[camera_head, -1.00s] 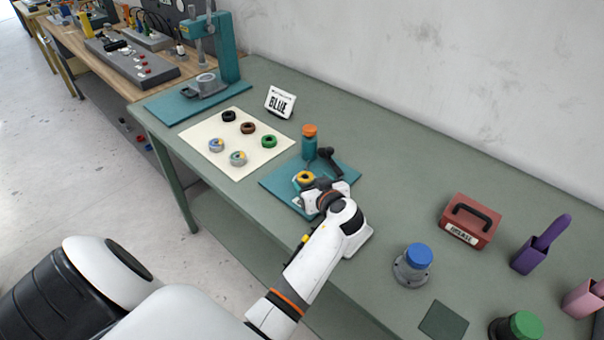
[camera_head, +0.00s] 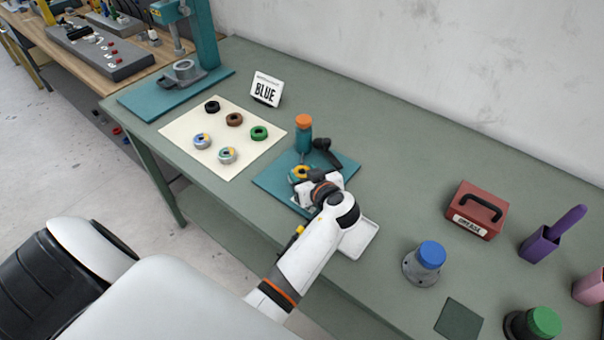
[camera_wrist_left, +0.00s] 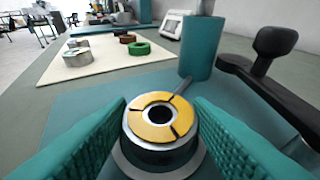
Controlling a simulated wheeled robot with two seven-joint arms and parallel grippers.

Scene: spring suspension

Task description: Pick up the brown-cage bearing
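The brown-cage bearing (camera_head: 235,119) lies on the cream mat (camera_head: 190,143), between a black ring (camera_head: 212,107) and a green ring (camera_head: 259,133). It also shows in the left wrist view as a small brown ring (camera_wrist_left: 127,38) at the back. My left gripper (camera_head: 303,180) is over the teal plate (camera_head: 266,182), apart from the brown-cage bearing. In the left wrist view its teal fingers (camera_wrist_left: 160,118) stand open on either side of a yellow-topped ring (camera_wrist_left: 160,117), very close to it. The ring sits upright on a round seat. My right gripper is not in view.
Two silver rings (camera_head: 202,141) lie on the mat's near side.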

